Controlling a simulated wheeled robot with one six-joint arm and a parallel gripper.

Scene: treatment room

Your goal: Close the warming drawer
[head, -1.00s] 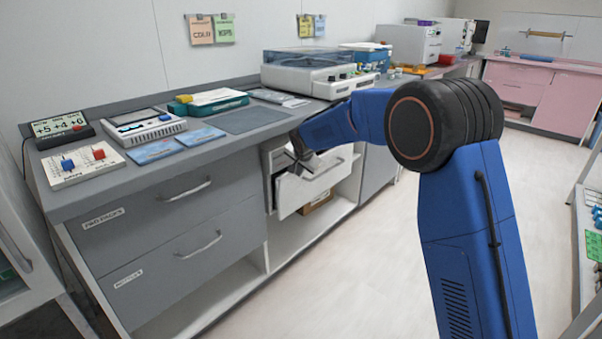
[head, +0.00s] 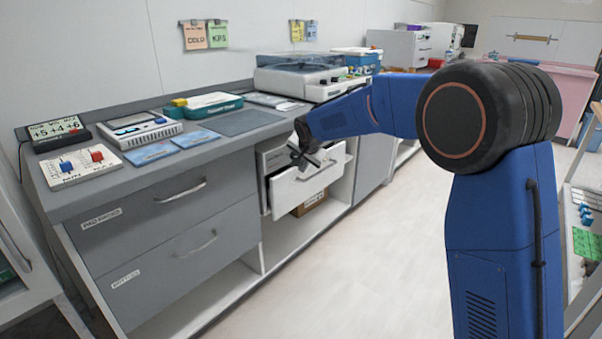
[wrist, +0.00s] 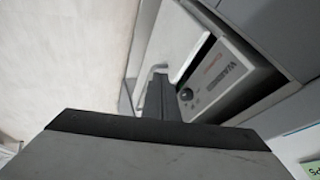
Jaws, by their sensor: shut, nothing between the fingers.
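The warming drawer (head: 300,193) is a white-fronted drawer under the counter, standing out from its light housing, so it is partly open. A handle runs along its front. My gripper (head: 301,163) is at the upper edge of the drawer front, its fingers shut and empty. In the wrist view, the dark fingers (wrist: 160,99) point at the white drawer front (wrist: 178,38) beside the handle end. I cannot tell whether the fingers touch the front; the drawer's inside is mostly hidden.
A grey cabinet with two handled drawers (head: 165,215) stands to the left. The grey counter (head: 235,150) above carries devices, blue cards and a lidded machine (head: 300,80). A cardboard box (head: 310,204) sits on the shelf below. The floor (head: 370,260) in front is clear.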

